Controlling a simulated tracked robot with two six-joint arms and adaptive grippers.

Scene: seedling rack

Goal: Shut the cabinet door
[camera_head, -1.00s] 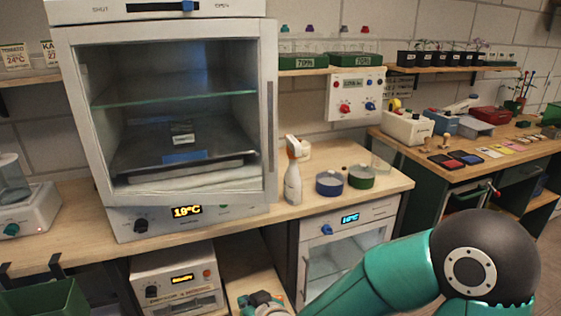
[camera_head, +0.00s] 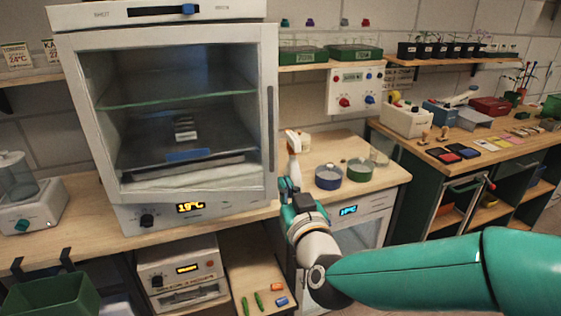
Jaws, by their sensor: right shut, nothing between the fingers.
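The cabinet (camera_head: 155,12) is a large white unit at the left, with a glass-fronted door (camera_head: 67,70) in a pale frame. A long vertical handle (camera_head: 271,128) runs down the door's right side. Through the glass I see shelves and a dark tray. I cannot tell how far the door stands from the cabinet body. My right gripper (camera_head: 288,188) is shut and empty, pointing up and away, just right of the door's lower right corner and in front of the spray bottle. I cannot tell whether it touches the door. My left gripper is not in view.
A smaller unit (camera_head: 369,216) with a blue display sits below. Small coloured pieces (camera_head: 260,300) lie on the lower board.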

